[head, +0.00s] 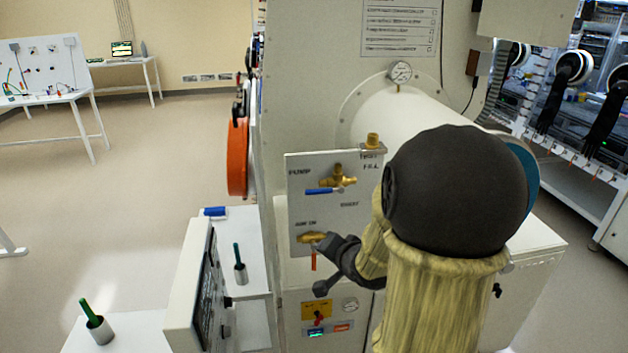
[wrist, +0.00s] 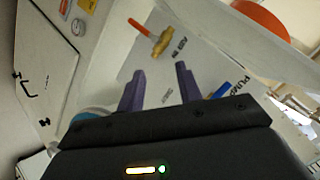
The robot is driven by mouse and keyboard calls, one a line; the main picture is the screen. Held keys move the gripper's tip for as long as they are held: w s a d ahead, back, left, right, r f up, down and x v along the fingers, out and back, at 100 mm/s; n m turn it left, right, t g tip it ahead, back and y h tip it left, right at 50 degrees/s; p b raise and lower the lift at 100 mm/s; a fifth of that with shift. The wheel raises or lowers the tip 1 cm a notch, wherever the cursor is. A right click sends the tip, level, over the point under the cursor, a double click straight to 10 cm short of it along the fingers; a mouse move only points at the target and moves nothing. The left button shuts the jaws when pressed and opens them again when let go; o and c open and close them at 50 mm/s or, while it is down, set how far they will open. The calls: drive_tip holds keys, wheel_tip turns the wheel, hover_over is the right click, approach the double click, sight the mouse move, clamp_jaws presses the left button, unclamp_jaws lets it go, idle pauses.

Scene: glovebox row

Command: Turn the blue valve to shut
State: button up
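The blue valve is a brass body (head: 340,180) with a blue lever (head: 324,190), on a white panel (head: 298,240) under the word PUMP. Its lever lies about level, pointing left. In the wrist view the blue lever (wrist: 221,90) shows at the right, partly hidden behind my gripper's body. My gripper (wrist: 160,69) is open, with its two purple-grey fingers apart and nothing between them. In the head view it (head: 325,264) is at the lower part of the panel, below the blue valve and apart from it. My arm covers the panel's lower right.
A second brass valve (head: 311,238) with a red lever (head: 313,261) hanging down is right beside my gripper. A brass fitting (head: 372,141) tops the panel. A screen box (head: 188,290) stands at lower left. An orange round door (head: 237,158) is further left. Open floor lies left.

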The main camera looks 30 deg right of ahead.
sight(320, 193)
drive_tip(key=d+r+m+t+y+p, duration=0.3)
drive_tip(key=d+r+m+t, duration=0.1)
drive_tip(key=r, duration=0.6)
drive_tip(key=s+d+m, duration=0.1)
drive_tip(key=m, duration=0.1)
drive_tip(key=shift+m+t, duration=0.3)
drive_tip(key=shift+t, duration=0.1)
drive_tip(key=shift+w, duration=0.2)
drive_tip(key=p+x, duration=0.3)
drive_tip(key=x, duration=1.4)
drive_tip(key=shift+w, duration=0.1)
clamp_jaws()
